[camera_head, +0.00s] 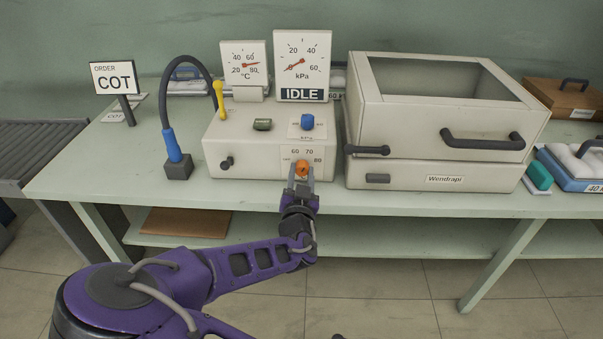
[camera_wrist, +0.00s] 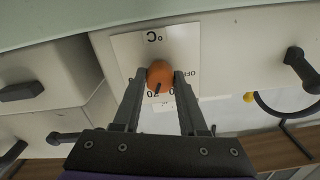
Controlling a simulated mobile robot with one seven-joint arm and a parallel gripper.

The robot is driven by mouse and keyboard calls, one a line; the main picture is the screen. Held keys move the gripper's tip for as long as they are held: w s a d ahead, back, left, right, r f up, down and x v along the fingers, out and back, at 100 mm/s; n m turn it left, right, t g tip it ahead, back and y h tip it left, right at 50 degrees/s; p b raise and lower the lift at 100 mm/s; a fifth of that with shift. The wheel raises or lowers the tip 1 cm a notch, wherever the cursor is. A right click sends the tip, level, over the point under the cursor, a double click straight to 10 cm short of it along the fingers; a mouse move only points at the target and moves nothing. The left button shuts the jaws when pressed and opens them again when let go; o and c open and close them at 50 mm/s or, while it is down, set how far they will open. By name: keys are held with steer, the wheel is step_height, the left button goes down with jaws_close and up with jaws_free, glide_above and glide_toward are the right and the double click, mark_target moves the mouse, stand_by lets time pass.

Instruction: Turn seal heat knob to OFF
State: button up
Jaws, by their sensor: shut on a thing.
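The seal heat knob is an orange knob (camera_head: 302,168) on a white dial plate (camera_head: 325,170) on the front of the cream control box (camera_head: 255,160). In the wrist view the orange knob (camera_wrist: 160,75) sits between the fingertips, with a dark pointer mark on it. The plate (camera_wrist: 165,42) there shows "°C", "OFF" and partly hidden numbers. My gripper (camera_head: 301,180) faces the box front, and in the wrist view my gripper (camera_wrist: 160,85) has one finger on each side of the knob, closed on it. Which mark the pointer meets is hard to tell.
A large lidded machine (camera_head: 440,110) stands close on the right. A blue-based hose (camera_head: 172,145) stands left.

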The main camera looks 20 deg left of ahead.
jaws_close()
steer(key=shift+n, duration=0.3)
steer(key=n, duration=0.3)
steer(key=shift+n, duration=0.4)
steer(key=n, duration=1)
steer(key=shift+r, duration=0.1)
steer(key=n, duration=0.5)
steer(key=shift+w+n, duration=0.1)
steer(key=shift+n, duration=0.3)
